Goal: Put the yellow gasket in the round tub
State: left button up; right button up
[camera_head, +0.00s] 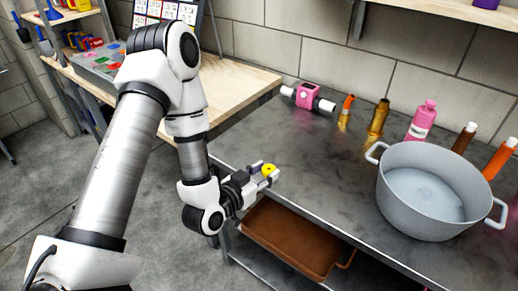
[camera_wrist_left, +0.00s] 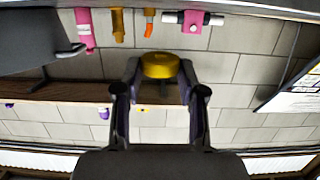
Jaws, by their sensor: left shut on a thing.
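The yellow gasket (camera_head: 268,169) is held between the fingertips of my left gripper (camera_head: 262,176), above the left front part of the grey counter. In the left wrist view the gasket (camera_wrist_left: 160,65) sits between the two fingers of the gripper (camera_wrist_left: 160,72), which are shut on it. The round tub (camera_head: 433,190) is a grey pot with two side handles, standing on the counter to the right, well apart from the gripper. Its inside looks empty. Part of its grey wall shows at the upper left of the left wrist view (camera_wrist_left: 30,40). My right gripper is not in view.
A pink device (camera_head: 307,96), an orange-tipped bottle (camera_head: 345,112), a gold bottle (camera_head: 378,118) and a pink bottle (camera_head: 422,120) stand along the back of the counter (camera_head: 310,150). Brown and orange bottles stand behind the tub. A brown tray (camera_head: 290,238) lies on the shelf below.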

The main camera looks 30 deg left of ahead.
pick_arm(q)
jog(key=p, duration=0.3)
send_over(255, 152)
jog(key=shift+d+f, duration=0.1)
jog(key=shift+f, duration=0.6)
notch_tip(255, 152, down, 3)
jog(key=shift+r, duration=0.1)
jog(key=shift+w+f, duration=0.15)
jog(key=shift+f, duration=0.1)
jog(key=shift+f, duration=0.1)
jog(key=o, duration=0.8)
jog(key=shift+c, duration=0.2)
